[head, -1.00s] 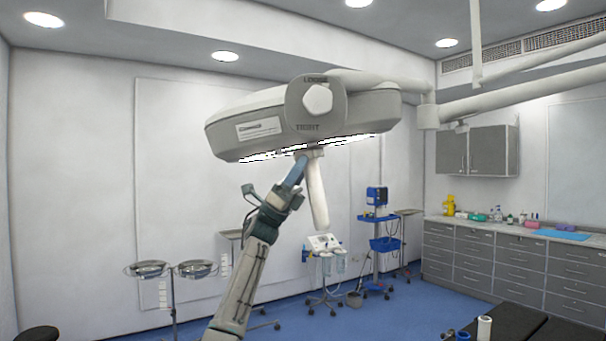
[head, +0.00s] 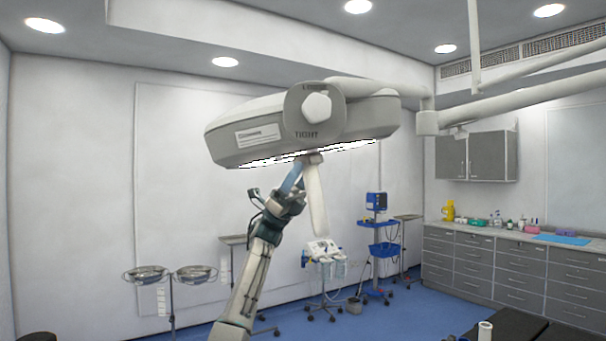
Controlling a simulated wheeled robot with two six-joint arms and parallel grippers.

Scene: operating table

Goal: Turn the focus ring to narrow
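The surgical lamp (head: 225,135) hangs from its ceiling arm in the upper middle of the head view. A round plate with a pale knob (head: 317,108) is on its near side, with lettering above and below the knob. A white handle (head: 317,205) hangs under the lamp from a small grey collar (head: 309,158). Which part is the focus ring is not clear. My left gripper (head: 297,172) reaches up from below, its blue-grey fingers at the collar and the handle's top. I cannot tell whether they touch or are closed. My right gripper is out of view.
The lamp's ceiling arm (head: 500,103) extends to the right. Behind stand a blue equipment cart (head: 383,250), a basin stand (head: 147,274) and grey drawers (head: 480,262). A dark table (head: 520,327) is at the lower right.

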